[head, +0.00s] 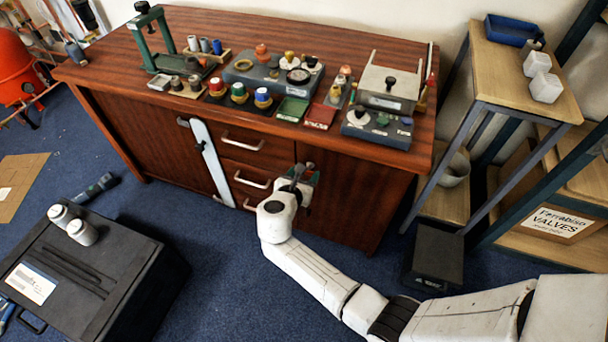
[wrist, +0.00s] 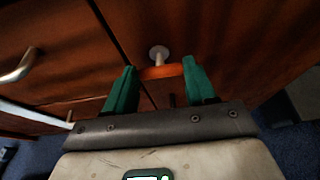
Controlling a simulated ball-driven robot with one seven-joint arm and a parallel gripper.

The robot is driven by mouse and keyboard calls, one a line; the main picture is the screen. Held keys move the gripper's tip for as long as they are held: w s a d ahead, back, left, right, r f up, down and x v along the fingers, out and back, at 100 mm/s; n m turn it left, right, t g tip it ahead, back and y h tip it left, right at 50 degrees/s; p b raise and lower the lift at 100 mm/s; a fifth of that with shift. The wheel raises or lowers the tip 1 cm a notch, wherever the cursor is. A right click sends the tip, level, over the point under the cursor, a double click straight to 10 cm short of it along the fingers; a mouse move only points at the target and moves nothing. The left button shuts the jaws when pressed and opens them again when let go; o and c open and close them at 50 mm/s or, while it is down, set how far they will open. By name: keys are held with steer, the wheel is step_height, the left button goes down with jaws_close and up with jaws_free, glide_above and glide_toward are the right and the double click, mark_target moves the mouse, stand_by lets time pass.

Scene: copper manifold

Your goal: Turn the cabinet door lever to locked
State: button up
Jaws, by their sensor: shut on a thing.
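The cabinet door lever (wrist: 161,72) is an orange bar lying about level across the wrist view, with a pale round mount (wrist: 158,52) just above it. My gripper (wrist: 160,67) has its green fingers at the two ends of the bar and is shut on it. In the head view my gripper (head: 302,176) is at the left part of the cabinet's right door (head: 350,196), beside the drawers. The lever is hidden there by my gripper and wrist. The door looks closed.
Drawers with metal handles (head: 252,180) are left of the door. A white strip (head: 210,160) leans on the cabinet front. A black case (head: 85,275) stands on the floor at left. A dark box (head: 436,255) and a shelf table (head: 520,80) are at right. The worktop holds many parts.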

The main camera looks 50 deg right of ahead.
steer(key=shift+s, duration=0.1)
steer(key=m, duration=0.1)
steer(key=m+t+b, duration=0.2)
steer(key=shift+s+d+f+y, duration=0.15)
steer(key=shift+s+f+y, duration=0.1)
steer(key=shift+y, duration=0.05)
steer(key=m+t+b, duration=0.1)
steer(key=m+b, duration=0.2)
steer(key=b, duration=0.4)
steer(key=f+m+t+h+b, duration=0.1)
steer(key=m+t+b, duration=0.1)
steer(key=m+b, duration=0.2)
steer(key=m+t+b, duration=0.2)
steer(key=m+b, duration=0.1)
steer(key=b, duration=0.7)
steer(key=shift+s+d+f, duration=0.15)
steer(key=shift+s+f, duration=0.05)
steer(key=shift+s, duration=0.2)
steer(key=shift+r+m+b, duration=0.1)
steer(key=shift+m+b, duration=0.2)
steer(key=shift+m, duration=0.1)
steer(key=o, duration=1)
steer(key=shift+o, duration=0.2)
steer(key=shift+t, duration=0.3)
